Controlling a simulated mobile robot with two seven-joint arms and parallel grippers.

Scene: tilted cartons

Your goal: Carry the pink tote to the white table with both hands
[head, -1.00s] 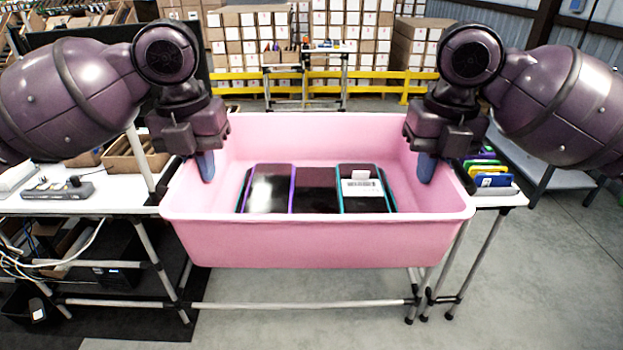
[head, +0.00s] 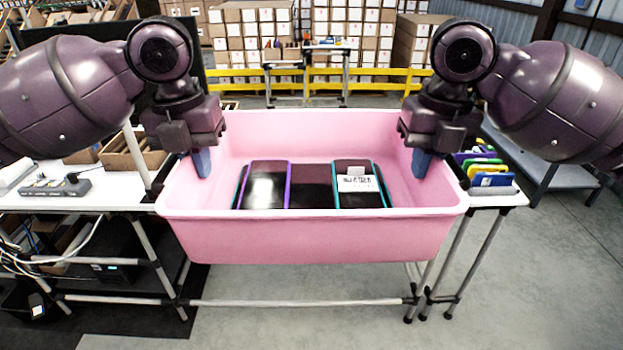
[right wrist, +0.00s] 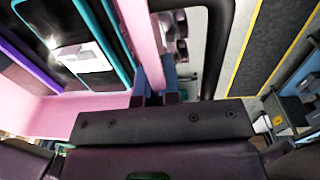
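The pink tote (head: 310,238) spans the middle of the head view, roughly level, with several dark tablets (head: 265,185) inside, some edged purple or teal. My left gripper (head: 198,163) is at the tote's left wall, a blue finger inside; its outer finger is hidden. My right gripper (head: 425,163) is at the right wall. In the right wrist view, its blue fingers (right wrist: 155,92) close on the pink wall (right wrist: 142,40). White tabletops show to the left (head: 110,190) and right (head: 490,199) of the tote. Whether the tote's base touches anything is hidden.
The left tabletop holds a power strip (head: 55,188) and cardboard trays (head: 130,155). Colored cases (head: 490,175) stand at the right, beside a grey bench (head: 550,175). A yellow rail (head: 385,80) and stacked cartons (head: 340,30) are behind. Grey floor (head: 560,270) is open at right.

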